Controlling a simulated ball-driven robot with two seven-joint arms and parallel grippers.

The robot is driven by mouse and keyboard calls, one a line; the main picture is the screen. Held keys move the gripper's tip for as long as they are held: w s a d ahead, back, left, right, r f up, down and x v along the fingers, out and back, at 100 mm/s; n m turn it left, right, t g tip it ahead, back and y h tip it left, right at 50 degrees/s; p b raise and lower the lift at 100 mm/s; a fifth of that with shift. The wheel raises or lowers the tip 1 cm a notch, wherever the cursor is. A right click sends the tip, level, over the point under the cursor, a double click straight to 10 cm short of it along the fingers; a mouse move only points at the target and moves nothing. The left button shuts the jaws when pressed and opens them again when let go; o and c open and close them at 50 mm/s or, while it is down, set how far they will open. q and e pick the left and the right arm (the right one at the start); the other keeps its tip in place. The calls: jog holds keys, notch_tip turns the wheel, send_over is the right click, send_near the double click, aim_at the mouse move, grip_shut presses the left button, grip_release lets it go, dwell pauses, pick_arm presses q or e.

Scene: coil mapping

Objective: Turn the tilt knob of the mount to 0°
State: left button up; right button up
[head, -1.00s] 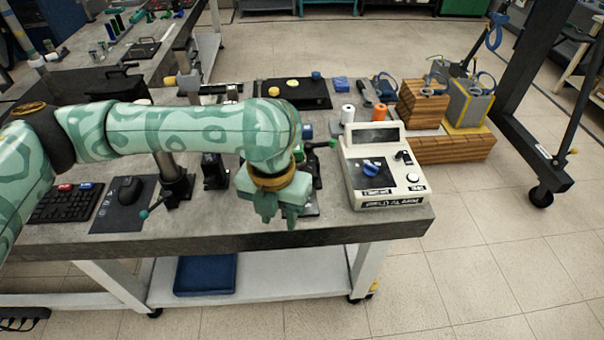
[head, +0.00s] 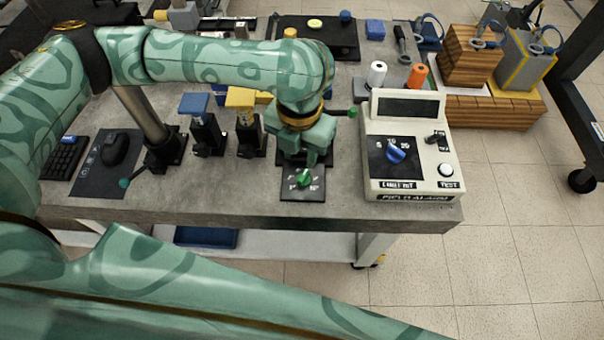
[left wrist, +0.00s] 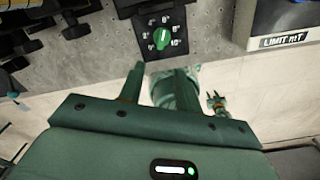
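The tilt knob (head: 304,180) is a small green knob on a black dial plate (head: 288,191) with white markings, near the front edge of the bench. In the left wrist view the knob (left wrist: 163,37) has a white line that runs roughly up and down. "10°" shows at the dial's lower right; the other labels are too small to read surely. My left gripper (head: 308,158) is above and just behind the knob in the head view. Its fingers (left wrist: 159,84) are apart and empty, clear of the knob. My right gripper is outside the head view; a teal shape in the left wrist view may be it.
A white field alarm box (head: 455,150) with a blue knob stands right of the dial. Posts with blue (head: 195,104) and yellow (head: 241,98) tops stand to the left. Orange (head: 417,75) and white (head: 377,74) spools stand behind the box. Bare bench (head: 230,190) lies left of the dial.

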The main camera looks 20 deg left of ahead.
aim_at(300, 180)
pick_arm(q)
notch_tip(300, 180, down, 8)
jog(key=b, duration=0.3)
jog(key=shift+f, duration=0.75)
grip_shut()
